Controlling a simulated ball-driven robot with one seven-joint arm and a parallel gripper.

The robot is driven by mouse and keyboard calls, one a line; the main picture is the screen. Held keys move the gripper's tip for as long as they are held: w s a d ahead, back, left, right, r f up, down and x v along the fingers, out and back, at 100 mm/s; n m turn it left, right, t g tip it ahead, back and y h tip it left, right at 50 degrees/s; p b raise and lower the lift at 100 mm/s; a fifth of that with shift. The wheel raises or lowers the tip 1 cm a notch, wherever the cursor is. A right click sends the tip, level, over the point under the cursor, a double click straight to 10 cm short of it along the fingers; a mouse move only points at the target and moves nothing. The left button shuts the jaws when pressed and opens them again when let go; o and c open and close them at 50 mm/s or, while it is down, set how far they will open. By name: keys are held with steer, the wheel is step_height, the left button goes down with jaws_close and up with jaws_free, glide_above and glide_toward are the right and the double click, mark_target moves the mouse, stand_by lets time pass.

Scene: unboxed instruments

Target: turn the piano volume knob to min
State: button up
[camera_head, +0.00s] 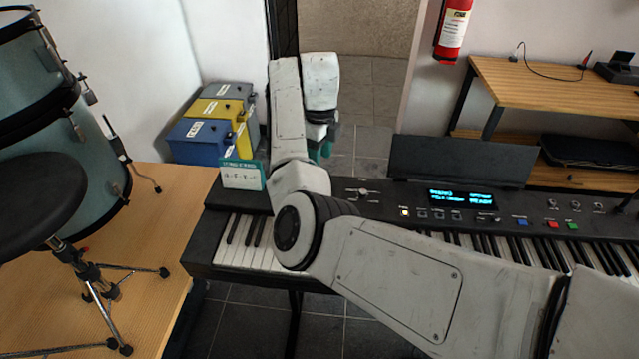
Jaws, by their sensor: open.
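The piano (225,200) is a black keyboard on a stand, with a lit blue display (460,197) on its panel. A small knob or control (363,191) sits on the panel left of the display. Several small round knobs (552,203) sit at the panel's right part. Their labels are too small to read, so I cannot tell which is the volume knob or how it is set. My gripper (320,148) hangs beyond the back edge of the piano, left of the display, apart from the knobs. It is open, and its fingertips are partly hidden.
A card (242,175) stands on the piano's left end. Blue, yellow and grey boxes (205,130) stand behind it. A drum (60,150) and stool (40,195) are at left. A wooden desk (540,90) is at right. My arm crosses above the keys, hiding some.

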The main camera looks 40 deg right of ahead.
step_height(320, 180, down, 10)
steer(key=shift+f+p, duration=0.1)
steer(key=shift+p, duration=0.45)
jaws_close()
